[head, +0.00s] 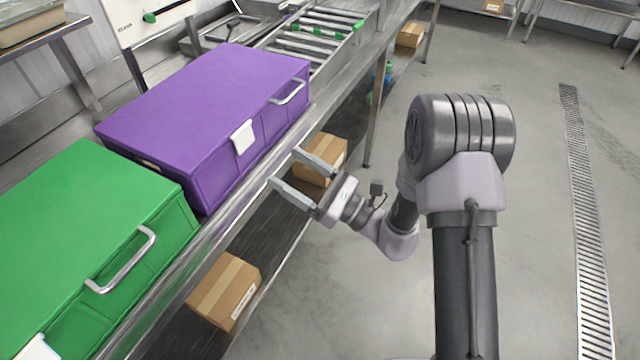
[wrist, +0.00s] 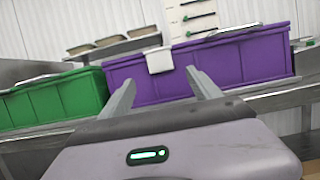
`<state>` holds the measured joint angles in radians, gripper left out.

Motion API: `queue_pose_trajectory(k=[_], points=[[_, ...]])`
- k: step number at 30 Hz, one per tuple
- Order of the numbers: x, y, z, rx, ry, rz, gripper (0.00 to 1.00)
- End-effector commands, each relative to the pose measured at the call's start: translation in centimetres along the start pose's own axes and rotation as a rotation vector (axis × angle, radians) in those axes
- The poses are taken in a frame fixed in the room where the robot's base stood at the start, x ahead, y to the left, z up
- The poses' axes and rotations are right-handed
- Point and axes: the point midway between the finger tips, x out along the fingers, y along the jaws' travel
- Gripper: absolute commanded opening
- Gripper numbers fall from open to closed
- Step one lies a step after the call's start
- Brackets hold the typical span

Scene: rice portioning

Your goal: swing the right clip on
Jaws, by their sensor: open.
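A purple lidded box (head: 205,115) stands on the steel counter, and it also fills the middle of the wrist view (wrist: 240,62). A white clip (head: 242,137) sits on its long front side near the rim; the wrist view shows this clip (wrist: 158,60) left of centre. A metal handle (head: 288,92) is to the right of it. A green lidded box (head: 90,225) stands to the left with a white clip (head: 38,349) at the bottom edge. My gripper (head: 283,170) is open and empty, in front of the purple box and apart from it.
The steel counter edge (head: 215,240) runs between my arm and the boxes. Cardboard boxes (head: 224,291) lie on the shelf below. A roller conveyor (head: 315,38) continues beyond the purple box. The floor to the right is open, with a drain grate (head: 585,220).

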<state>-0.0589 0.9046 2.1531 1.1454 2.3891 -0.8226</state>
Motion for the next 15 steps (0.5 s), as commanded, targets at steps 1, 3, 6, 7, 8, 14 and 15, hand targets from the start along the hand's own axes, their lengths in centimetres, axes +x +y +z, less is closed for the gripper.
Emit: queue_pose_trajectory(k=[1,3,6,7,8,14,15], points=[[-1.7,-0.2,0.0,0.002,0.002,-0.007,0.73],[-3.8,-0.2,0.0,0.002,0.002,-0.007,0.73],[-6.0,-0.1,0.1,0.002,0.001,-0.005,0.73],[-6.6,-0.1,0.0,0.0,0.001,-0.006,0.73],[-7.0,-0.1,0.0,0.001,0.001,-0.003,0.73],[-8.2,0.0,0.0,0.0,0.0,0.0,0.73],[-8.2,0.0,0.0,0.0,0.0,0.0,0.73]])
